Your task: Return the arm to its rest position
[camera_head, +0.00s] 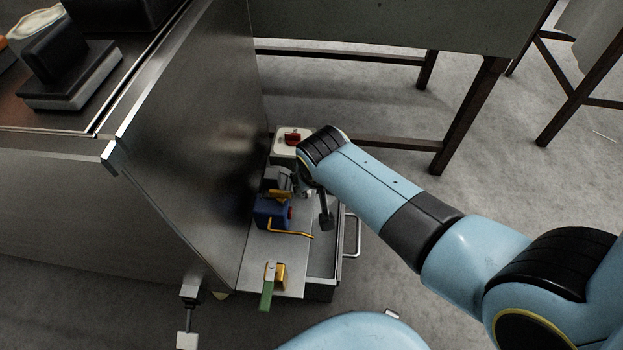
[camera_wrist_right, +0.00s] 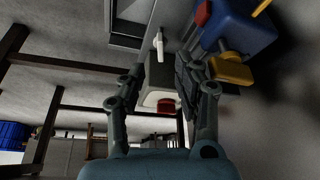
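My right arm comes in from the right in the head view and reaches to the metal machine's lower shelf. My right gripper (camera_head: 325,215) is mostly hidden behind its wrist, with a dark finger showing above the shelf. In the right wrist view, the right gripper (camera_wrist_right: 160,78) has its two fingers apart with nothing held between them. A light box with a red button (camera_wrist_right: 165,105) shows beyond the gap. A blue block with a yellow part (camera_wrist_right: 237,38) is close to the right-hand finger. My left gripper is not in view.
The machine's upright metal panel (camera_head: 190,130) stands left of my right wrist. The shelf (camera_head: 272,250) carries the blue block (camera_head: 268,212), a yellow lever (camera_head: 292,233) and a green-handled part (camera_head: 267,290). A table (camera_head: 400,25) stands behind. Open floor (camera_head: 540,170) lies to the right.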

